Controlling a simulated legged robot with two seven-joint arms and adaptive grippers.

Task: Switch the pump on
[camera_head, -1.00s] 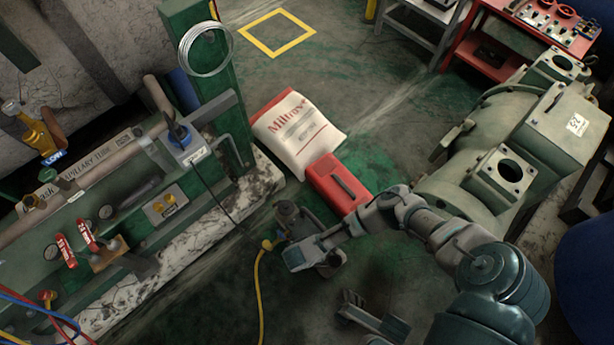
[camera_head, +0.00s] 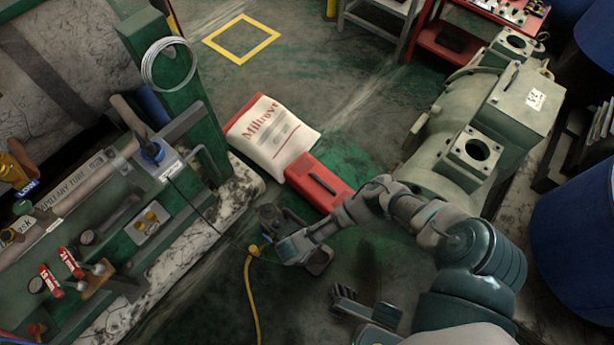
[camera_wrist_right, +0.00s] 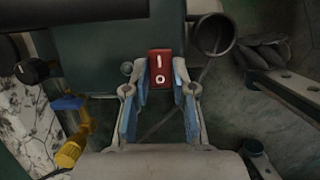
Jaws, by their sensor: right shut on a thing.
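The pump (camera_head: 268,218) is a small dark unit on the floor beside the red case, partly hidden by my right gripper (camera_head: 284,248). In the right wrist view, its dark green body (camera_wrist_right: 95,60) fills the upper left. A red rocker switch (camera_wrist_right: 160,70), marked I and O, stands on it. My right gripper (camera_wrist_right: 159,88) has its blue-padded fingertips on either side of the switch and is shut on it. I cannot tell which side of the switch is pressed. My left gripper is not in view.
A yellow hose (camera_head: 250,290) runs from the pump's left side along the floor. A large green machine (camera_head: 440,150) stands at right, a workbench with gauges (camera_head: 90,235) at left.

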